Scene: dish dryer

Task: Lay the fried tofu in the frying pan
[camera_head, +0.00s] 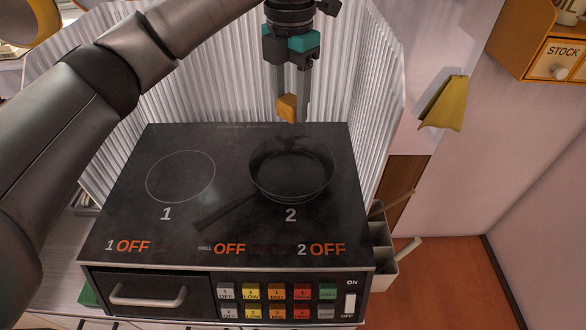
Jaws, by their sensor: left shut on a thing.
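The fried tofu (287,107) is a small golden-brown block. My left gripper (290,108) is shut on it and holds it above the back part of the stove, behind the frying pan as seen in the picture. The frying pan (291,172) is dark and looks empty; it sits on burner 2, at the right of the cooktop, with its handle (222,213) toward the front left. My right gripper is not in view.
The black cooktop (130,205) has an empty burner 1 (180,177) on the left. A corrugated metal screen (220,80) stands around its back and sides. Control buttons (277,300) and a drawer handle (147,296) are on the front. A utensil holder (381,265) stands at the right.

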